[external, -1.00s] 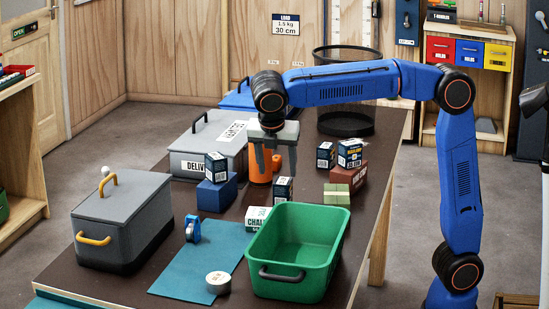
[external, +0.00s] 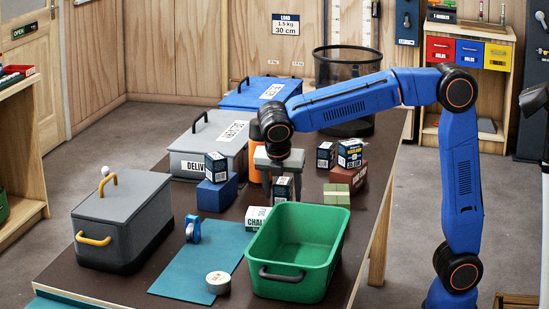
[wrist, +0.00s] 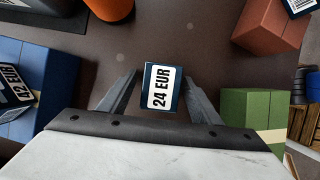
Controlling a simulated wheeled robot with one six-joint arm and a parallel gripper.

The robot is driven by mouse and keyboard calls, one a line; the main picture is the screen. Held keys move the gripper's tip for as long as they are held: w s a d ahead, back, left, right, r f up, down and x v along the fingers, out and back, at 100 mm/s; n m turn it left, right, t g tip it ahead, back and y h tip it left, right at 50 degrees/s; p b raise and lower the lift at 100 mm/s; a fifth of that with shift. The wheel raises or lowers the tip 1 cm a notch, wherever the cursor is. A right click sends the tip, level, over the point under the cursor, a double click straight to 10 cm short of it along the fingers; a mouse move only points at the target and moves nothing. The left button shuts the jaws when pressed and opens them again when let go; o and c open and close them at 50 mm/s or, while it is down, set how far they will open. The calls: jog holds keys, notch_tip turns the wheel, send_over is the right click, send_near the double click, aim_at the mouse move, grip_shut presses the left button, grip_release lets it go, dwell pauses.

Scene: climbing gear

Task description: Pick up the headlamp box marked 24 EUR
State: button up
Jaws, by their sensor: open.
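The headlamp box marked 24 EUR (wrist: 161,89) is small and dark blue with a white label. In the wrist view it lies between the two open fingers of my gripper (wrist: 161,92), with a gap on either side. In the external view my gripper (external: 280,186) points down over the same box (external: 283,188), which stands on the dark table and is partly covered by the fingers. From these views I cannot tell exactly how far down the fingers reach along the box.
A blue block (wrist: 22,112) with a box marked 42 EUR (wrist: 12,80) on it is at left. A green block (wrist: 252,112) and a reddish-brown block (wrist: 270,24) are at right. The green crate (external: 262,262) stands in front, and an orange cylinder (external: 254,160) behind.

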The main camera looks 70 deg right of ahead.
jog(key=c, duration=1.2)
